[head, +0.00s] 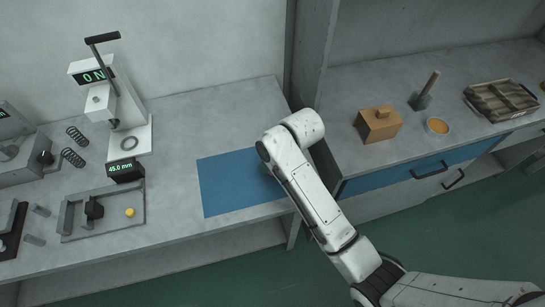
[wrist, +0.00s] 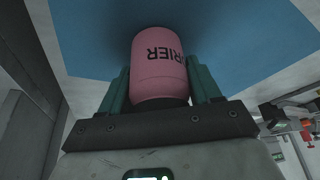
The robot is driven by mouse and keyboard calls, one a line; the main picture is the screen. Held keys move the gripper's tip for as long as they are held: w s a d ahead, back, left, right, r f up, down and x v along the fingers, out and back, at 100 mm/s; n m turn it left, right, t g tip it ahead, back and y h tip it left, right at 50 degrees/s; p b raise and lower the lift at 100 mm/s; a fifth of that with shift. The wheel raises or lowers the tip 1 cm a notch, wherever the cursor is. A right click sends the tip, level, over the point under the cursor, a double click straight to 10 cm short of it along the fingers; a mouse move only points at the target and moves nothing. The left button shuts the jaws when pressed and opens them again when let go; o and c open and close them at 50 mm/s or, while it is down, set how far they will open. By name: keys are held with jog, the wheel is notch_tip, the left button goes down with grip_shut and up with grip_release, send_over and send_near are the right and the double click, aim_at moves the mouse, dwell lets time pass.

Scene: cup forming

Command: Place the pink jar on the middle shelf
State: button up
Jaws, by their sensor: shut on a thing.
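In the wrist view, the pink jar (wrist: 160,70) with dark lettering sits between the two green fingers of my gripper (wrist: 160,88). The fingers are shut on its sides. The blue mat (wrist: 85,25) shows behind the jar in that view. In the head view, my white arm reaches to the right part of the blue mat (head: 230,185) on the grey bench. The arm hides the gripper and the jar there. I cannot tell whether the jar touches the mat. No middle shelf can be made out in either view.
A press with a display (head: 110,95), springs (head: 75,145) and a tray with a yellow piece (head: 105,212) stand left of the mat. A concrete partition (head: 312,55) divides the benches.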

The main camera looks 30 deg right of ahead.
jog(key=shift+f, duration=0.15)
jog(key=o, duration=1.1)
jog(key=v, duration=1.2)
jog(key=shift+s, duration=0.1)
jog(key=s+f+m+g, duration=0.1)
jog(key=s+f, duration=0.2)
jog(key=s, duration=0.5)
jog(key=s+f+m+g+h, duration=0.1)
jog(key=s+f, duration=0.3)
jog(key=s, duration=0.3)
jog(key=s+d+f+m+g, duration=0.1)
jog(key=s+f, duration=0.3)
jog(key=s, duration=0.4)
jog(key=shift+s+d+f+m, duration=0.1)
jog(key=shift+s+d+m, duration=0.05)
jog(key=shift+s+m, duration=0.25)
